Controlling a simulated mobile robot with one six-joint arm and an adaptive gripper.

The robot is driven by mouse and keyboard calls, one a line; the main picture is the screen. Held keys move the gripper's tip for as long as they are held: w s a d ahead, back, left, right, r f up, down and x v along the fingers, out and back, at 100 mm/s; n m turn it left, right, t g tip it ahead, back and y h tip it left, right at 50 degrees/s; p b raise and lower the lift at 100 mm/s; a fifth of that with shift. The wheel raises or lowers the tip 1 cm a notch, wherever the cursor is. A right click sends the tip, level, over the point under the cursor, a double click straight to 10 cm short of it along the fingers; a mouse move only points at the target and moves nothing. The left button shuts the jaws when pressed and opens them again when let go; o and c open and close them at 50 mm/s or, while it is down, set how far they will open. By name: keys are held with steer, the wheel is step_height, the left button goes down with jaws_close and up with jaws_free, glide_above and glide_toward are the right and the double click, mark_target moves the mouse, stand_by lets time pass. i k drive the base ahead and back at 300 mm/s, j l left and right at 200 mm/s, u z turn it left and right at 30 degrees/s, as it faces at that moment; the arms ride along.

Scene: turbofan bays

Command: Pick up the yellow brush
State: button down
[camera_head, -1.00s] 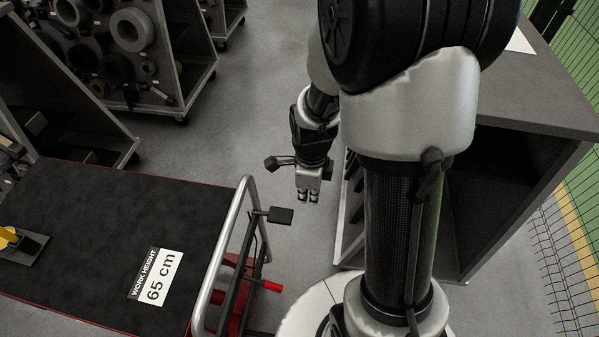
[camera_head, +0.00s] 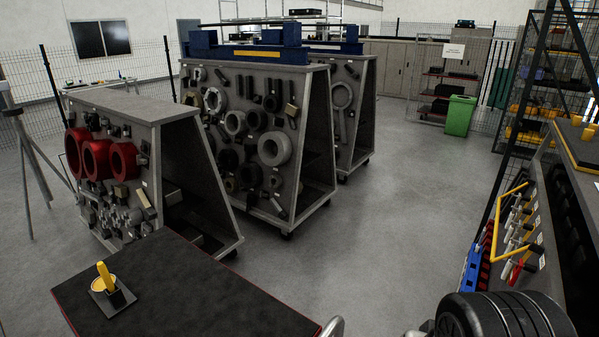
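A yellow upright thing (camera_head: 104,274), which looks like the yellow brush, stands on a small dark holder (camera_head: 121,299) with a yellow round part at its foot. The holder rests near the left end of a black-topped table (camera_head: 190,293) with a red edge, at the bottom left. The brush is too small to make out its bristles.
Grey slanted racks with red rings (camera_head: 124,161) and dark round parts (camera_head: 274,148) stand behind the table. A tool bench (camera_head: 583,215) stands at the right. A green bin (camera_head: 459,115) is farther back. Grey floor (camera_head: 375,215) is open in the middle.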

mark_target(104, 271)
steer(key=u, duration=1.6)
